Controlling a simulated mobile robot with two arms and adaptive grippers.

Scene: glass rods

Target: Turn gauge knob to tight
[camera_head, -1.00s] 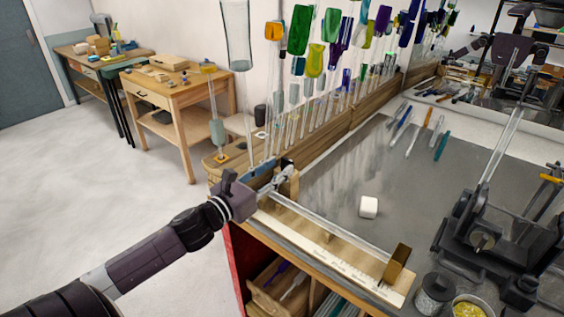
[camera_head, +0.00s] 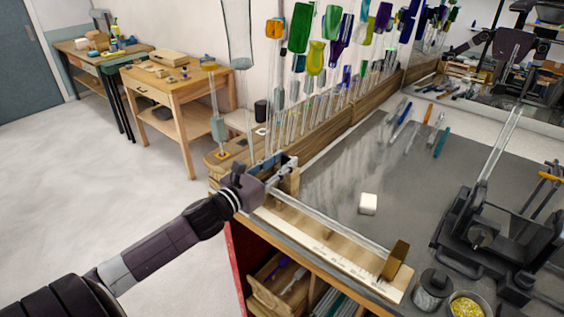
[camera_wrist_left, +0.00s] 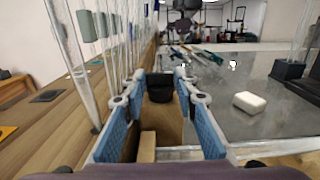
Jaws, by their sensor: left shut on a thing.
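The gauge is a long wooden board (camera_head: 330,248) with a printed scale along the front edge of the bench. A clear glass rod (camera_head: 330,222) lies along it, and a brass stop (camera_head: 397,260) stands at its right end. My left gripper (camera_head: 286,170) is at the gauge's left end, by an upright wooden block (camera_head: 291,184). In the left wrist view the dark knob (camera_wrist_left: 160,90) sits between the blue-padded fingers (camera_wrist_left: 160,80), which are shut on it. In the head view the gripper hides the knob. My right gripper is in neither view.
A white block (camera_head: 368,204) lies on the grey bench top (camera_head: 330,175). A wooden rack (camera_head: 350,115) of upright glass rods stands behind my left gripper. A black clamp device (camera_head: 490,225) and jars (camera_head: 431,290) occupy the right side.

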